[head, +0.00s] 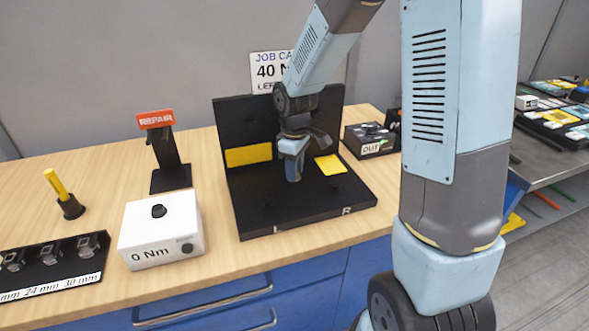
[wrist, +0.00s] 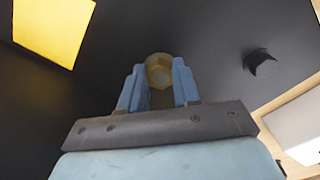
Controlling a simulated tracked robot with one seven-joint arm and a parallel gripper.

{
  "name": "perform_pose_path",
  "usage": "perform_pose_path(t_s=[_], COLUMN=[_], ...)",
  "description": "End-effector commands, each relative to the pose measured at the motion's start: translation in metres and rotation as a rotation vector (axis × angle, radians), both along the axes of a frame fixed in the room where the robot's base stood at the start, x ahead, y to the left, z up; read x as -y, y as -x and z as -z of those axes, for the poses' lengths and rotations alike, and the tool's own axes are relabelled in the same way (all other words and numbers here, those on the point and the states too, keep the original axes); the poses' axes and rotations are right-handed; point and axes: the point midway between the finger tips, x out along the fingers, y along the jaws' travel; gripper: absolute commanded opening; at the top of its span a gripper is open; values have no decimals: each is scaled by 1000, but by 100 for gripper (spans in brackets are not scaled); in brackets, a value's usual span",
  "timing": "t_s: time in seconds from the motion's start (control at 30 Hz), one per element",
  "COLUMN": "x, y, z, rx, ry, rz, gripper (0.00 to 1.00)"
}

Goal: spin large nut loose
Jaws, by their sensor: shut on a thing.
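The large nut (wrist: 159,72) is a brass-coloured hex piece with a rounded middle, seen in the wrist view. My gripper (wrist: 157,88) has its two blue fingers on either side of it and is shut on it. In the head view my gripper (head: 293,168) points down over the base of the black fixture (head: 310,208), in front of its upright back plate. The nut is hidden there behind my fingers. Whether it has turned cannot be told.
Yellow patches (head: 248,155) mark the fixture. A white box (head: 160,228) reading 0 Nm, a socket tray (head: 50,275), a yellow-handled tool (head: 62,195) and a REPAIR stand (head: 168,150) are to the left. A black OUT box (head: 370,141) stands right. The job card (head: 268,70) is partly hidden.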

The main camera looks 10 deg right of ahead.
Motion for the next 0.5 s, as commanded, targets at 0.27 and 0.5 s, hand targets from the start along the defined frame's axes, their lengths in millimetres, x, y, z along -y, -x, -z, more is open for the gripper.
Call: perform_pose_path(t_s=[0.27, 0.5], x=[1, 1], y=[0, 0], z=[1, 1], rx=[-1, -2], ry=[0, 0], rz=[-149, -209], gripper=[1, 1])
